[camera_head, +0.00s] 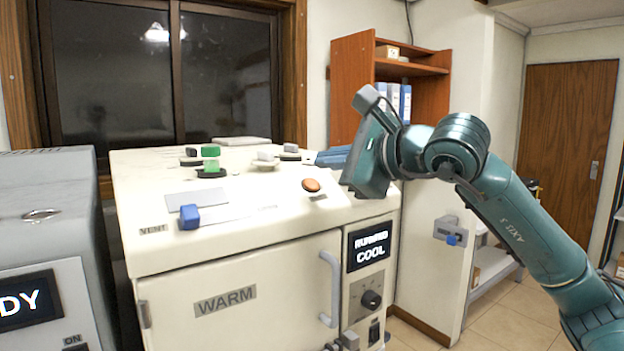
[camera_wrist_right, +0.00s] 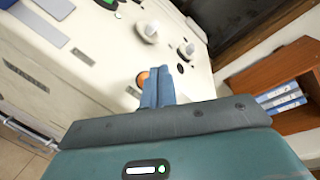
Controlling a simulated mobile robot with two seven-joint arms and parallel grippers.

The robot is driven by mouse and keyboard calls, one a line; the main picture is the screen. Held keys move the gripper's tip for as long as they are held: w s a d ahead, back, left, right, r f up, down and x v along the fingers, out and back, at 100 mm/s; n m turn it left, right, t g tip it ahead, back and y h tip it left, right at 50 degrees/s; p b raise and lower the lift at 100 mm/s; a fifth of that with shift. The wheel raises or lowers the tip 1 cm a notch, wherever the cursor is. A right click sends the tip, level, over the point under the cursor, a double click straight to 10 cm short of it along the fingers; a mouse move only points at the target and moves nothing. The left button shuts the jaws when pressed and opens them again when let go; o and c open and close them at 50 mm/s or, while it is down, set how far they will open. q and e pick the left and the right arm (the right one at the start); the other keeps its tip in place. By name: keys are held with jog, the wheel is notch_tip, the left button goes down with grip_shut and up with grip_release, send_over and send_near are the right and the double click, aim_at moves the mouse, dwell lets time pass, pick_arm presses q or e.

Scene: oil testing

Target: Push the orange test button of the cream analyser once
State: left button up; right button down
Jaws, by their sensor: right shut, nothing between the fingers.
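The cream analyser (camera_head: 240,262) fills the middle of the head view. Its orange test button (camera_head: 311,185) sits on the sloping top near the right edge. My right gripper (camera_head: 308,158) is shut and empty, its blue fingers pointing left above the top, with the tips a little beyond the button in the picture. In the right wrist view the shut fingers (camera_wrist_right: 158,72) partly cover the orange button (camera_wrist_right: 142,78); I cannot tell the exact gap there. The analyser's screen (camera_head: 369,247) reads "RUNNING COOL". My left gripper is not in view.
A grey machine (camera_head: 40,270) stands at the left. A shelf unit (camera_head: 352,90) is behind; a wall fitting (camera_head: 449,231) is near my right arm.

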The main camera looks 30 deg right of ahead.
jog(key=shift+s+r+p, duration=0.25)
jog(key=shift+s+r, duration=0.2)
jog(key=shift+r, duration=0.15)
jog(key=shift+s+r+p, duration=0.2)
jog(key=shift+s+r, duration=0.2)
jog(key=shift+r, duration=0.2)
